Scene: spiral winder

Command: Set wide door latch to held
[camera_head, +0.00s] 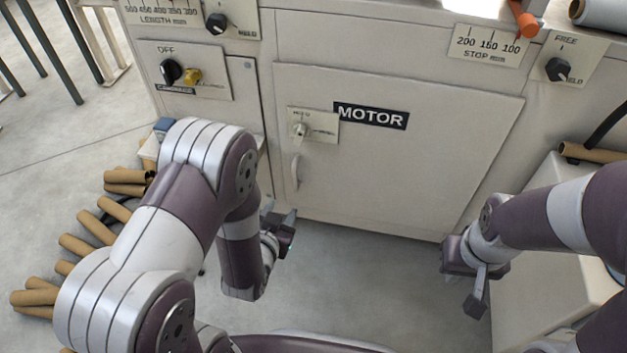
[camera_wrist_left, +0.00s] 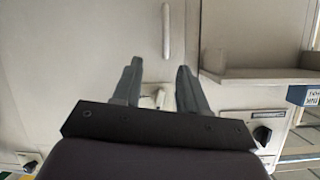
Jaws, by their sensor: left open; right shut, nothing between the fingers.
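The wide door (camera_head: 400,165), marked MOTOR, sits flush and shut in the cabinet front. Its latch (camera_head: 299,130) is a small pale knob on a cream plate near the door's upper left. The plate's lettering is too small to read, and I cannot tell the knob's setting. A pale vertical handle (camera_head: 295,172) is below it. My left gripper (camera_head: 288,232) is open and empty, low in front of the door's left edge. In the left wrist view, the latch (camera_wrist_left: 156,97) shows between the fingers (camera_wrist_left: 157,80), with the handle (camera_wrist_left: 166,30) above. My right gripper (camera_head: 475,285) is shut and empty at lower right.
A plate with a black knob (camera_head: 558,68) marked FREE is at upper right. An OFF switch plate (camera_head: 195,70) is left of the door. Brown tubes (camera_head: 90,225) lie on the floor at left. A pale box (camera_head: 545,215) stands at right. Floor before the door is clear.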

